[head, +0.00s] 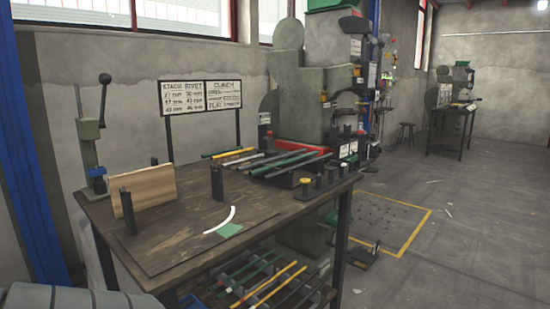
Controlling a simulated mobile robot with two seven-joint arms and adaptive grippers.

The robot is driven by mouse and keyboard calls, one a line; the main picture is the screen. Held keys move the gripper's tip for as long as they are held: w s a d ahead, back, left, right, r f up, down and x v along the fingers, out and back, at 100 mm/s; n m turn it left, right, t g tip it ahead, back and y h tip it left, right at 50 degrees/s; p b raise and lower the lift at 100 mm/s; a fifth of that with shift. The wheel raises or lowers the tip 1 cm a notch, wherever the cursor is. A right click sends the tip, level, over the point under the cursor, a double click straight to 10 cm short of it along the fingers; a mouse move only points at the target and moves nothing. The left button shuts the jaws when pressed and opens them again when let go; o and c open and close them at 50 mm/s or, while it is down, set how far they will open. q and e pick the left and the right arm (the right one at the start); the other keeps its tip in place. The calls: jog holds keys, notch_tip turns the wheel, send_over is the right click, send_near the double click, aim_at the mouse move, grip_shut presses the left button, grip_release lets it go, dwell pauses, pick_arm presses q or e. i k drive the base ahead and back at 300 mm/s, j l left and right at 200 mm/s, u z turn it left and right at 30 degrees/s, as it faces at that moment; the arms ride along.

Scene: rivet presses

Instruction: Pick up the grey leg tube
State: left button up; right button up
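Several long tubes lie side by side in a rack toward the right rear of the wooden workbench (185,225). Among them are a green tube (222,153), a yellow tube (238,156) and grey tubes (262,160). Several of the tubes look grey or dark, and I cannot tell which one is the grey leg tube. More tubes, green, yellow and grey, lie on the lower shelf (262,285) under the bench. Neither of my grippers is in view.
A wooden board (148,190) stands upright between dark posts on the bench. A hand-lever press (92,140) stands at its left end. Behind is a large green-grey press (305,95). A white arc and green patch (230,230) lie near the front. Open floor (450,240) lies right.

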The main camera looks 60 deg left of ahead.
aim_at(241, 170)
jog(key=i+u, duration=0.25)
jog(key=i, duration=0.55)
jog(key=i+l+u, duration=0.1)
jog(key=i+u, duration=0.15)
jog(key=i, duration=0.6)
jog(key=i+u, duration=0.3)
jog(key=u, duration=0.15)
jog(key=i+u, duration=0.35)
jog(key=u, duration=0.15)
jog(key=i+l+u, duration=0.25)
jog(key=u, duration=0.2)
